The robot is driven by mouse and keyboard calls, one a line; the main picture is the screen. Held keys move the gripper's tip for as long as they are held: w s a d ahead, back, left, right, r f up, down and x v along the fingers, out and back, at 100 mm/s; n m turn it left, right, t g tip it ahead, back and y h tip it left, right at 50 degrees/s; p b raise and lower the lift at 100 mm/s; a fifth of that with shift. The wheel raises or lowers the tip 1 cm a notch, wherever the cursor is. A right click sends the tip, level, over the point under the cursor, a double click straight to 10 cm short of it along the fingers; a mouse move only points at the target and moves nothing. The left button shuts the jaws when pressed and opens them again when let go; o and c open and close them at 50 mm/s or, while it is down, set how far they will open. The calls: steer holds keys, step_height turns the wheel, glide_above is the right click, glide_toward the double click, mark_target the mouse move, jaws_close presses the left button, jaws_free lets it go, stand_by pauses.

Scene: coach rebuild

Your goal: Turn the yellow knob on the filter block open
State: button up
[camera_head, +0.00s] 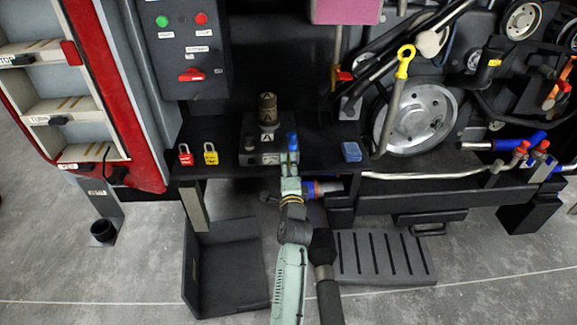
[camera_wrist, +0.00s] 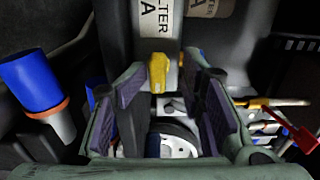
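The filter block (camera_head: 250,146) stands on the dark shelf, with a brownish cylinder (camera_head: 267,110) marked A on top. In the wrist view its labelled face (camera_wrist: 152,30) fills the top middle. The yellow knob (camera_wrist: 158,73) sticks out below the label, its long side roughly upright in the picture. I cannot make out the knob in the head view, where my arm reaches the block's front. My gripper (camera_wrist: 163,78) is open, with one dark-padded finger on each side of the knob in the picture. Gaps show on both sides; depth is unclear.
Red (camera_head: 185,156) and yellow (camera_head: 210,155) padlocks stand left of the block. A small blue box (camera_head: 351,151) lies to its right. A blue fitting (camera_wrist: 28,80) with an orange ring is left of my fingers. A control box (camera_head: 190,55) hangs above the shelf.

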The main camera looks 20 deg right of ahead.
steer(key=shift+f, duration=0.25)
steer(key=v, duration=0.9)
steer(key=shift+r, duration=0.2)
